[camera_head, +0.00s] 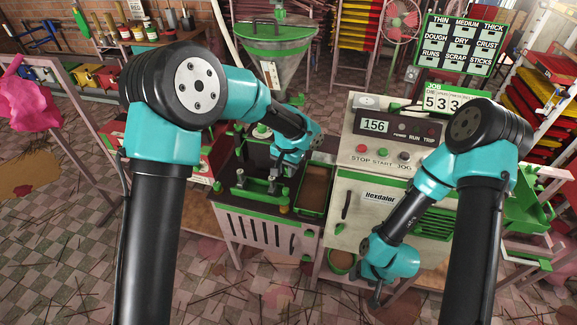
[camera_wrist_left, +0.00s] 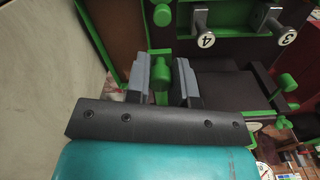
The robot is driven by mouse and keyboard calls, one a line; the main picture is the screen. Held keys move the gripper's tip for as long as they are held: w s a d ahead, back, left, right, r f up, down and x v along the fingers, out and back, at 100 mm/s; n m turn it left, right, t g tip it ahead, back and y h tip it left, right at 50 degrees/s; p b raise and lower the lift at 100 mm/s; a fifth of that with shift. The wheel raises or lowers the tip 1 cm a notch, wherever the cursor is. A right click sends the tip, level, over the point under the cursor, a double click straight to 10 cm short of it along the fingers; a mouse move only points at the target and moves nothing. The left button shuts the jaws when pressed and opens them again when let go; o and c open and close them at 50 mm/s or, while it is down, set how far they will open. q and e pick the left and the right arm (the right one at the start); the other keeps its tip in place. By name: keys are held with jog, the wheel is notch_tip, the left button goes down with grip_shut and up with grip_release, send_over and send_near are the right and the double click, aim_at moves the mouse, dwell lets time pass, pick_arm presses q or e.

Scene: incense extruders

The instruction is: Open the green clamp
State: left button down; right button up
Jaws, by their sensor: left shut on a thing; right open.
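In the left wrist view, the green clamp (camera_wrist_left: 160,85) shows as a green handle with a rounded end, standing between two grey fingers. My left gripper (camera_wrist_left: 161,78) is shut on it. In the head view, my left gripper (camera_head: 281,168) is over the black top of the green-trimmed extruder bench, and the clamp is hard to make out behind it. My right gripper (camera_head: 375,292) hangs low in front of the control cabinet, away from the clamp. It is small and partly hidden by its wrist; it is open.
Metal posts, one marked 4 (camera_wrist_left: 205,40), and other green knobs (camera_wrist_left: 288,82) stand near the clamp. A brown-filled green tray (camera_head: 314,190) lies right of the bench top. The control cabinet (camera_head: 345,205) stands beyond it. A large hopper (camera_head: 278,55) rises behind.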

pick_arm(q)
jog(key=c, duration=1)
grip_release()
jog(key=shift+r, duration=0.15)
notch_tip(320, 180, up, 17)
jog(key=shift+r, duration=0.1)
jog(key=s+a+f+n+h, duration=0.1)
jog(key=s+a+f, duration=0.2)
jog(key=f, duration=0.6)
jog(key=s+a+f+n+h, duration=0.15)
jog(key=a+f, duration=0.25)
jog(key=f, duration=0.5)
jog(key=s+a+f+h, duration=0.1)
jog(key=s+a+f, duration=0.2)
jog(key=f, duration=0.6)
jog(key=s+a+f+n, duration=0.1)
jog(key=s+a+f, duration=0.2)
jog(key=s, duration=0.3)
jog(key=s+a+f+n, duration=0.2)
jog(key=s+a+f, duration=0.2)
jog(key=s+f, duration=0.1)
jog(key=s+a+f+n, duration=0.2)
jog(key=s+a+f, duration=0.1)
jog(key=s+f, duration=0.2)
jog(key=shift+s+a+t, duration=0.15)
jog(key=shift+s+t, duration=0.25)
jog(key=shift+s, duration=0.75)
